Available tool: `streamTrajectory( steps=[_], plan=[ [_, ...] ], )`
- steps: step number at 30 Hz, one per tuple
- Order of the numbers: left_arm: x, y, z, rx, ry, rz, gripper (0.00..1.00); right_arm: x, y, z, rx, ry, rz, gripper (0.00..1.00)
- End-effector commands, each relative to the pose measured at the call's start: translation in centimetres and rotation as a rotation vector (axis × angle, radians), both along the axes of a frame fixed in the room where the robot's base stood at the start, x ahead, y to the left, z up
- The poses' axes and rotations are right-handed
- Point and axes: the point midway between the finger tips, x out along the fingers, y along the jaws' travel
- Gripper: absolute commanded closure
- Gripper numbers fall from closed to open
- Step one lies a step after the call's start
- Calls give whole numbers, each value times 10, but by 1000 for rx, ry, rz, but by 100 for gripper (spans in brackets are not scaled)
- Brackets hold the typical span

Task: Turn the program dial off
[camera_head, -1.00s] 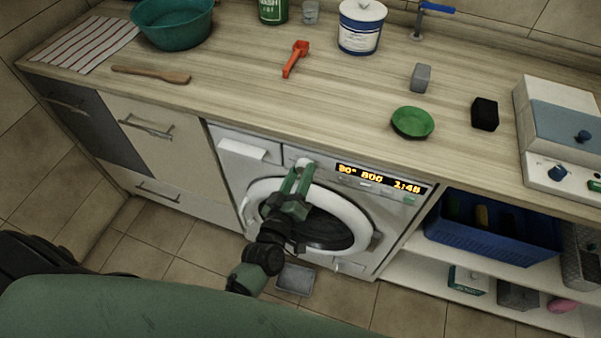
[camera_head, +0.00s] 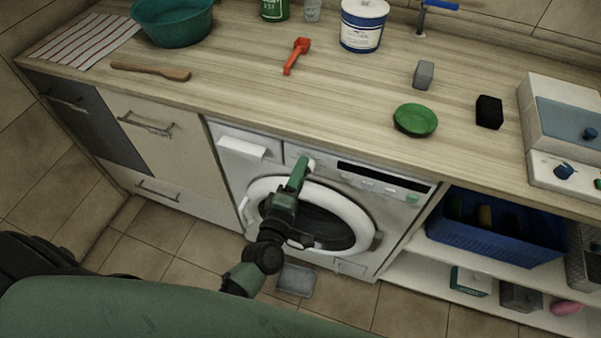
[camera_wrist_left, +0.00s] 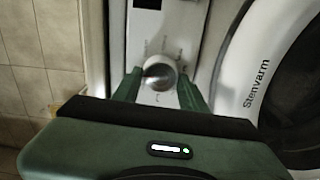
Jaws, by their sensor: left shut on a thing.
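The white washing machine (camera_head: 352,268) stands under the worktop with its round door closed. Its display (camera_head: 385,177) is dark. The program dial (camera_wrist_left: 160,73) is a round pale knob with markings around it on the panel. My left gripper (camera_head: 301,172) reaches up across the door to the panel. In the left wrist view its green fingers (camera_wrist_left: 158,88) stand on both sides of the dial, shut on it. In the head view the fingers hide most of the dial. My right gripper is not in view.
The detergent drawer front (camera_head: 242,149) is left of the dial. A blue crate (camera_head: 495,232) sits on the shelf to the right.

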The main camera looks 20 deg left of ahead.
Motion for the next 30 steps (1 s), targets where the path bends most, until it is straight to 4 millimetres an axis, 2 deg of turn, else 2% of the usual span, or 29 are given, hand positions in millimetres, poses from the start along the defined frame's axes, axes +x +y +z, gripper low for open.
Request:
streamTrajectory(
  steps=[8, 21, 22, 23, 24, 30],
  plan=[
    [0, 1, -1, -65, 3, 1, 98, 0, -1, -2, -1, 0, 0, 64],
    [0, 1, -1, -75, 5, 1, 98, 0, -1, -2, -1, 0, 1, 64],
    [0, 1, -1, -75, 5, 1, 52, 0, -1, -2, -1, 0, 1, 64],
    [0, 1, -1, -75, 5, 1, 44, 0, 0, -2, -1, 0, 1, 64],
    [0, 1, -1, -74, 3, 1, 37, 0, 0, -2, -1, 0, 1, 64],
    [0, 0, -1, -73, 3, 0, 37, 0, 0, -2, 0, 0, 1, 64]
  ],
)
